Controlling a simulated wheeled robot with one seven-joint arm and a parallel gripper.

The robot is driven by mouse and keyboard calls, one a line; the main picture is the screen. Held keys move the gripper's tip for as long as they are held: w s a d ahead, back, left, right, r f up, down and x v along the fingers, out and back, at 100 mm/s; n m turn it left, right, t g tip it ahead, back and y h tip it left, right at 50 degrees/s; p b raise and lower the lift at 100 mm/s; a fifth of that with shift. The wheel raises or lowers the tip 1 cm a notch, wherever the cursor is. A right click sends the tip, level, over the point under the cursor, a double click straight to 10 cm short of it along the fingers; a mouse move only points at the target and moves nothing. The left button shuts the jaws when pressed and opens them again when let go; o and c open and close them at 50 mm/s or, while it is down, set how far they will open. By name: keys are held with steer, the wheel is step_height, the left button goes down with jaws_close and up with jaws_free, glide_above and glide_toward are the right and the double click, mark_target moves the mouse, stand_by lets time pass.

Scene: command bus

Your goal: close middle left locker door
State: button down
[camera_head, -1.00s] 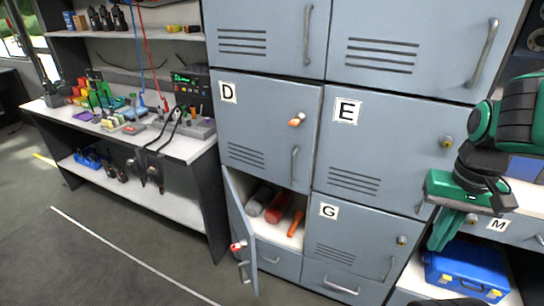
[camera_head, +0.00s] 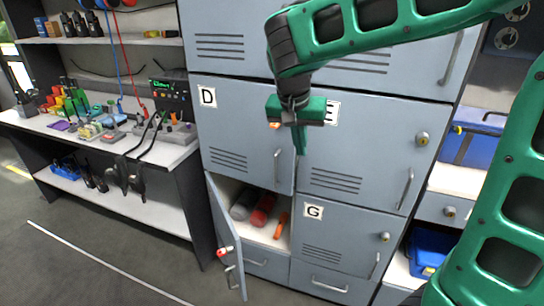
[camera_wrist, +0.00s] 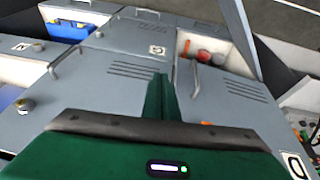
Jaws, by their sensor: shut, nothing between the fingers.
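The locker door (camera_head: 226,228) left of locker G and below locker D stands open, swung out toward the left front. Inside the open locker are a grey roll, a red roll (camera_head: 263,210) and an orange item (camera_head: 281,226). My gripper (camera_head: 300,148) is shut and empty, pointing down in front of doors D (camera_head: 235,130) and E, above and to the right of the open door, apart from it. It also shows in the wrist view (camera_wrist: 158,88).
Locker G (camera_head: 335,235) and locker E (camera_head: 365,150) are closed, with protruding handles. A workbench (camera_head: 150,150) with tools stands at the left. A blue box (camera_head: 430,250) is on a shelf at the right. The floor before the open door is clear.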

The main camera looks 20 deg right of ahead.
steer(key=w+a+t, duration=0.1)
steer(key=w+a, duration=0.3)
steer(key=a, duration=0.5)
steer(key=w+d+f, duration=0.4)
steer(key=w+f, duration=0.2)
steer(key=f, duration=0.2)
steer(key=shift+w+d+f, duration=0.15)
steer(key=shift+w+f, duration=0.1)
steer(key=shift+f, duration=0.1)
